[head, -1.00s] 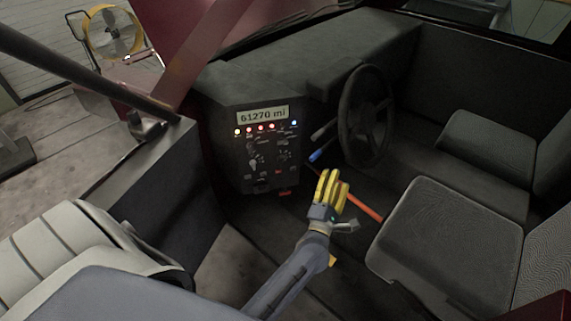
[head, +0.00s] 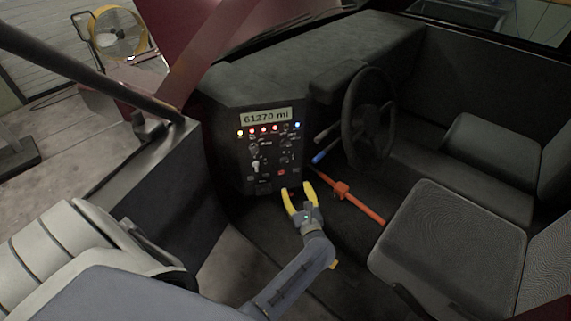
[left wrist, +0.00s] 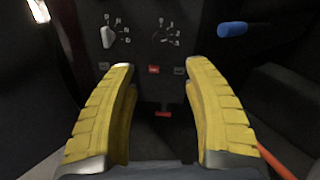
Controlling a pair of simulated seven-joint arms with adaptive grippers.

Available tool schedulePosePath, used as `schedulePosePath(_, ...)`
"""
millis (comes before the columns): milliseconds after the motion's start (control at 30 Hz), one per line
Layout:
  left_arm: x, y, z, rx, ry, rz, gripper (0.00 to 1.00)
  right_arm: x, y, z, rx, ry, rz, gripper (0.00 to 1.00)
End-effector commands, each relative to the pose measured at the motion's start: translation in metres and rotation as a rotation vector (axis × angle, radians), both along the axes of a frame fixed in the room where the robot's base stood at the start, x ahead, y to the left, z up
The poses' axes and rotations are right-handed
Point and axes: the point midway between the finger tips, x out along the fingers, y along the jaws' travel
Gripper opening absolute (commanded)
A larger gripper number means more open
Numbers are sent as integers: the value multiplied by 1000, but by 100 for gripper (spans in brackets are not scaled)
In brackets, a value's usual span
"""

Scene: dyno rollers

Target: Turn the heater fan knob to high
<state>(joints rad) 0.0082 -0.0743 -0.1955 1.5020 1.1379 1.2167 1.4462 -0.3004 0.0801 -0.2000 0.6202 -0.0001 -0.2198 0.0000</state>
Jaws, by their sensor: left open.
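The dashboard control panel (head: 268,150) carries a mileage display, a row of lights and several small knobs. A pale knob (left wrist: 108,37) with marks around its right side shows in the left wrist view, at the upper left. A darker dial (left wrist: 160,38) with marks sits to its right. The lettering is too small to tell which is the heater fan knob. My left gripper (head: 298,192) is open, with yellow fingers apart and nothing between them. It is below and in front of the panel, and its fingers (left wrist: 160,85) point toward it. My right gripper is out of view.
A steering wheel (head: 368,117) and a blue-tipped lever (head: 320,157) stand right of the panel. An orange-red lever (head: 358,203) crosses the floor near the gripper.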

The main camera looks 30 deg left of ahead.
Motion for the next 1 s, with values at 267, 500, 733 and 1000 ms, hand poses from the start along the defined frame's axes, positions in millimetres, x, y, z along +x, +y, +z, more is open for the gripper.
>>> schedulePosePath(267, 36, 39, 1, 5, 0, 1, 51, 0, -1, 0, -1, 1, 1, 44)
schedulePosePath(500, 64, 70, 1, 4, 0, 0, 51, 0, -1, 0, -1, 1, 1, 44)
schedulePosePath(733, 84, 92, 1, 4, 1, -2, 51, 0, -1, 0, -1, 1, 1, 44)
schedulePosePath(1000, 95, 105, 0, 1, 1, -1, 51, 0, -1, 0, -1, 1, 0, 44)
